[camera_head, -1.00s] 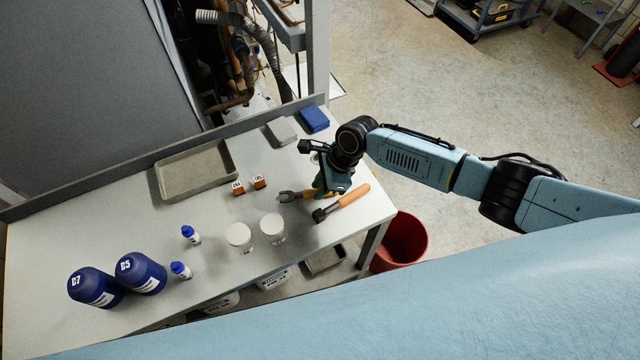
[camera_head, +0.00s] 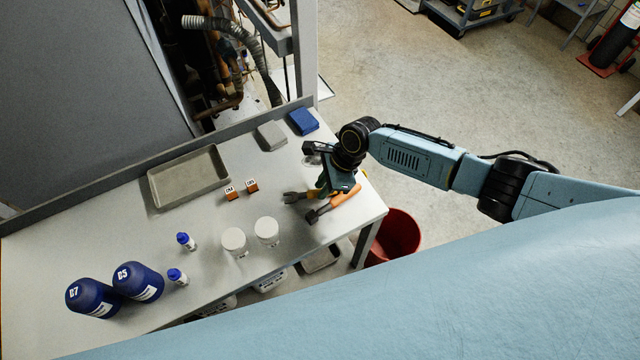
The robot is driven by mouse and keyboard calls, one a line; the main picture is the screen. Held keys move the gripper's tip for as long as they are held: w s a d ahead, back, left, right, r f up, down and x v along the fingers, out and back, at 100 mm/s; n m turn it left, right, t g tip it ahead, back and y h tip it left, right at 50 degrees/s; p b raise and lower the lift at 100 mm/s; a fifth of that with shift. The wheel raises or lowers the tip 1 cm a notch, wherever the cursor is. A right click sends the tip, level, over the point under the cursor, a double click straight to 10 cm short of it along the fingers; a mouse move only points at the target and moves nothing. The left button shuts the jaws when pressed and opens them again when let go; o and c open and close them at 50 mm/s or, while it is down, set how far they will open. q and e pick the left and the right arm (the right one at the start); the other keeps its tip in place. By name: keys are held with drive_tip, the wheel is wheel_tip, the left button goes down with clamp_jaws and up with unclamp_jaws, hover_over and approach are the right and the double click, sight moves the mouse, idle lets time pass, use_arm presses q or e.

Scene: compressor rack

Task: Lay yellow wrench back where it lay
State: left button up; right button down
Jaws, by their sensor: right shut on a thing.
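The yellow wrench (camera_head: 313,192) has a grey open-ended head that points left in the head view. My right gripper (camera_head: 324,188) is shut on its yellow handle, near the right end of the table. The gripper hides part of the handle. The wrench is low over the tabletop; I cannot tell whether it touches it. A tool with an orange handle and dark head (camera_head: 343,196) lies right beside it, partly behind my gripper. My left gripper is not in view.
The table (camera_head: 190,222) also holds a grey tray (camera_head: 152,186), two small orange-brown boxes (camera_head: 232,194), two white-lidded jars (camera_head: 234,240), blue bottles (camera_head: 137,281), a grey block (camera_head: 271,135) and a blue block (camera_head: 304,121). A red bin (camera_head: 400,236) stands beyond the table's right end.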

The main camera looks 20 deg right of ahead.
drive_tip(key=shift+s+d+r+p, duration=0.15)
drive_tip(key=shift+d+p, duration=0.55)
drive_tip(key=shift+d, duration=1.05)
drive_tip(key=c, duration=1.2)
unclamp_jaws()
drive_tip(key=shift+s, duration=0.1)
drive_tip(key=p+v, duration=0.1)
drive_tip(key=v, duration=1.2)
drive_tip(key=shift+d, duration=0.15)
drive_tip(key=shift+r, duration=0.1)
